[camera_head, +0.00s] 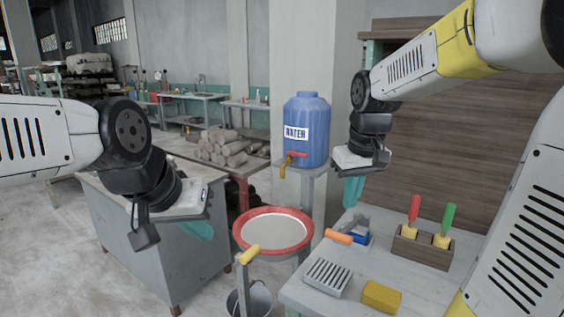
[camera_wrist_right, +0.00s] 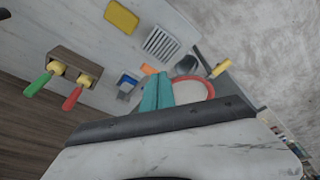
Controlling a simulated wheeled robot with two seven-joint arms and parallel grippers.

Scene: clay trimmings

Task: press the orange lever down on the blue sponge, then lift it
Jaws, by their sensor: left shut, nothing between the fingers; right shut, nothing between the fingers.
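The orange lever (camera_head: 338,236) sticks out to the left from a small grey frame on the bench, beside the blue sponge (camera_head: 359,237). In the right wrist view the orange lever (camera_wrist_right: 149,69) shows just beyond my fingertips, and the blue sponge (camera_wrist_right: 126,87) lies to their left. My right gripper (camera_head: 353,191) is shut and empty, with its teal fingers pointing down above and behind the lever, apart from it. It also shows in the right wrist view (camera_wrist_right: 157,90). My left gripper (camera_head: 198,231) is shut and empty at the left, over the grey cabinet and far from the lever.
The bench (camera_head: 315,300) also holds a slotted grey dish (camera_head: 327,277), a yellow sponge (camera_head: 381,296) and a wooden holder (camera_head: 422,247) with red- and green-handled tools. A red-rimmed basin (camera_head: 273,212) stands left of the bench, below a blue water barrel (camera_head: 306,115).

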